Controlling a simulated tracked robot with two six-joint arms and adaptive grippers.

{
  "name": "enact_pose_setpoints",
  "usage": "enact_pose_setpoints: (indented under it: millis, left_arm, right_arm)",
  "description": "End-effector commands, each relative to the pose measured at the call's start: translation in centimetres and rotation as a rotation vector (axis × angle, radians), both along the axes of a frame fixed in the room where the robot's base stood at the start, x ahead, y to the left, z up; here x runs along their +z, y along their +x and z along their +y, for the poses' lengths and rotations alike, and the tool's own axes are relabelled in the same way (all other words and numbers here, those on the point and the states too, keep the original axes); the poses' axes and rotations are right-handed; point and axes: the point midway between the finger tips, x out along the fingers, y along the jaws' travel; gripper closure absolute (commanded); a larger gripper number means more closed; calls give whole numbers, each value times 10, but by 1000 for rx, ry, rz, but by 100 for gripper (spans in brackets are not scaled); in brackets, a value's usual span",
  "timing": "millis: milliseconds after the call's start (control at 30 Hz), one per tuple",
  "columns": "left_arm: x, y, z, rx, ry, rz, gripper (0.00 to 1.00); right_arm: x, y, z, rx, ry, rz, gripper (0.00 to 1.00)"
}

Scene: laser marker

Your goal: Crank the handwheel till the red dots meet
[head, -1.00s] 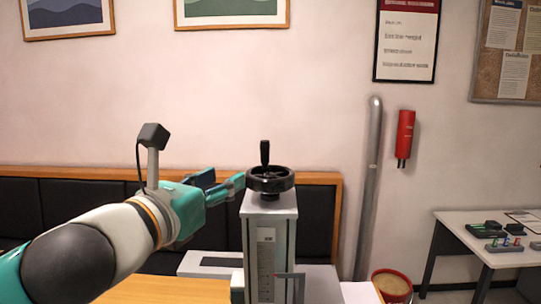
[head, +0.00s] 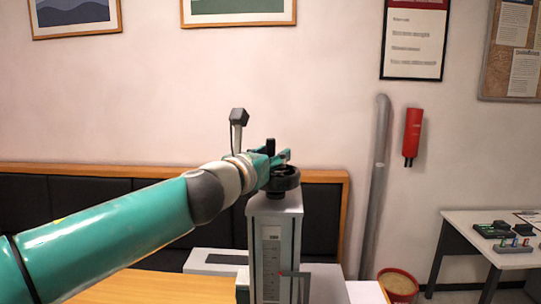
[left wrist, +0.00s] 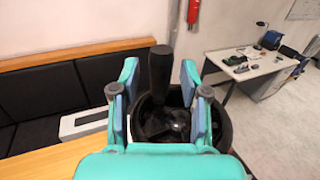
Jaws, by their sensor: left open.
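The black handwheel (head: 286,180) sits on top of the grey column (head: 275,222) of the laser marker. Its upright crank handle (left wrist: 160,78) stands between the spread fingers of my left gripper (left wrist: 160,85) in the left wrist view, with a gap on both sides. In the head view my left gripper (head: 279,158) is at the wheel's left and far side and hides part of the rim. The gripper is open. A scale runs down the column's front. I cannot make out any red dots. My right gripper is not in view.
A black padded bench (head: 60,215) stands behind. A grey pipe (head: 376,190), a red wall-mounted cylinder (head: 412,137) and a side table (head: 470,232) are to the right.

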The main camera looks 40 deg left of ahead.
Motion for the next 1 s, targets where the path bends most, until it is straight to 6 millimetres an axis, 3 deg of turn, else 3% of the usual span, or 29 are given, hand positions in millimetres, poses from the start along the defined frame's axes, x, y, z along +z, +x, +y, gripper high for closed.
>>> enact_pose_setpoints:
  millis: [233, 500, 533, 1000]
  left_arm:
    - [0, 1, 0, -1, 0, -1, 55]
    - [0, 1, -1, -2, 0, -1, 98]
    - [0, 1, -1, -2, 0, -1, 100]
    - [0, 0, -2, 56, 0, -2, 100]
  right_arm:
    - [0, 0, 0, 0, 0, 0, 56]
    - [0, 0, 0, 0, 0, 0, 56]
    - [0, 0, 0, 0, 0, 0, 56]
    - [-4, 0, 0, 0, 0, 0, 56]
